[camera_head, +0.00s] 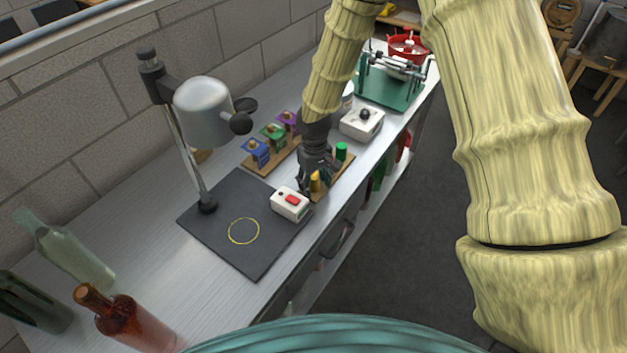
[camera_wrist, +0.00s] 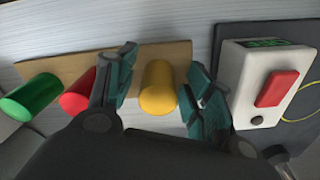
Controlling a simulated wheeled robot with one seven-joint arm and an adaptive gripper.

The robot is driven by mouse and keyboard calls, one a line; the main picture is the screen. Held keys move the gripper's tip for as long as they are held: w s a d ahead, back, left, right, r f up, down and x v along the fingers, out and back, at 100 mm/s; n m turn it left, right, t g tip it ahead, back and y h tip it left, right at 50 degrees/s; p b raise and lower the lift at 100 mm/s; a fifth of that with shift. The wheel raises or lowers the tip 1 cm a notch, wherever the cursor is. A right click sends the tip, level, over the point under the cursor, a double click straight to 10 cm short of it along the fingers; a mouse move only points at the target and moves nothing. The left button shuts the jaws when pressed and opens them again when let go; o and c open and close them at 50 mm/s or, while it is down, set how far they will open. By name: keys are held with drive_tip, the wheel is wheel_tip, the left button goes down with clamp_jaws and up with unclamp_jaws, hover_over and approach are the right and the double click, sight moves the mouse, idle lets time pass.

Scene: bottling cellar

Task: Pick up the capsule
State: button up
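A yellow capsule (camera_wrist: 157,88) stands on a narrow wooden board (camera_wrist: 180,55). It also shows in the head view (camera_head: 315,182), partly behind my gripper. My gripper (camera_wrist: 163,72) is open, with one teal finger on each side of the yellow capsule. A small gap shows between the capsule and each finger. A red capsule (camera_wrist: 78,92) and a green capsule (camera_wrist: 32,97) stand on the same board, to the left in the wrist view. The green one shows behind my gripper in the head view (camera_head: 341,151); the red one is hidden there.
A white box with a red button (camera_head: 291,204) stands close beside my gripper, on the edge of a dark mat (camera_head: 215,225) under a lamp-like stand (camera_head: 205,112). A board with blue, green and purple holders (camera_head: 257,152) lies behind. Bottles (camera_head: 122,318) are at the front left.

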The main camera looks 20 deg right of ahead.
drive_tip(key=c, duration=0.5)
drive_tip(key=shift+o, duration=0.2)
